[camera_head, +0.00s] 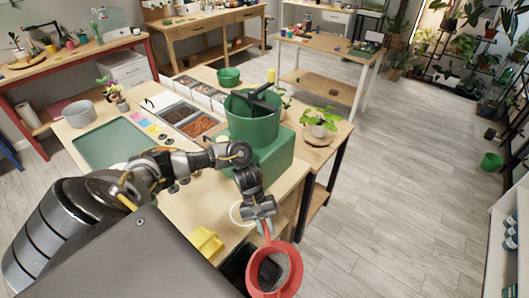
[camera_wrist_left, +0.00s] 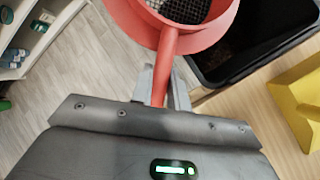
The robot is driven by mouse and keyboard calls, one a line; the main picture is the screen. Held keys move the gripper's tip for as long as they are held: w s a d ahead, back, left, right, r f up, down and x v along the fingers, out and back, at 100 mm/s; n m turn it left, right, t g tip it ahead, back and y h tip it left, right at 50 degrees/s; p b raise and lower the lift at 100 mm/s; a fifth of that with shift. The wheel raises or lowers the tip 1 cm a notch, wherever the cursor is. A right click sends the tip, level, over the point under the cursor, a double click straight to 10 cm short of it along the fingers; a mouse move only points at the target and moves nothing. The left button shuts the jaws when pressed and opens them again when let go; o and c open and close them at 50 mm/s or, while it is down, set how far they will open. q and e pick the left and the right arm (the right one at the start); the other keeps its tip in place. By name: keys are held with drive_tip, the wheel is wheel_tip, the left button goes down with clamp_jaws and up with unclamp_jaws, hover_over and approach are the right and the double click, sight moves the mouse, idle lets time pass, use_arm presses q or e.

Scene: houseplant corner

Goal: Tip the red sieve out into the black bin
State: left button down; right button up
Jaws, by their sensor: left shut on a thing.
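The red sieve (camera_head: 284,252) is at the bottom of the head view, a round red ring with dark mesh. My left gripper (camera_head: 264,226) is shut on its handle, which also shows between the fingers in the left wrist view (camera_wrist_left: 162,88). The sieve's ring (camera_wrist_left: 205,40) is at the top of that view. The black bin (camera_head: 236,262) is just left of the sieve in the head view, partly hidden by the sieve and my body. Its rim (camera_wrist_left: 265,65) shows right of the sieve in the wrist view. I cannot tell whether anything lies on the mesh.
A yellow object (camera_head: 207,243) stands on the table close to the bin. A large green pot (camera_head: 252,118) stands on a green block (camera_head: 270,158) behind my left arm. Trays of soil (camera_head: 180,113) lie farther back. Open floor (camera_head: 400,200) lies to the right.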

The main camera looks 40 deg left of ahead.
use_arm(q)
drive_tip(key=p, duration=0.1)
drive_tip(key=g+y+p, duration=0.1)
drive_tip(key=p, duration=0.1)
drive_tip(key=g+y+p, duration=0.1)
drive_tip(key=p, duration=0.1)
drive_tip(key=shift+w+d+f+n, duration=0.2)
drive_tip(key=shift+w+n, duration=0.05)
drive_tip(key=shift+n, duration=0.15)
drive_tip(key=shift+f+g+y+p, duration=0.25)
drive_tip(key=shift+g+y+p, duration=0.05)
drive_tip(key=shift+y+p, duration=0.1)
drive_tip(key=shift+f+n+g+y, duration=0.3)
drive_tip(key=shift+f+g+y, duration=0.1)
drive_tip(key=shift+f+g, duration=0.15)
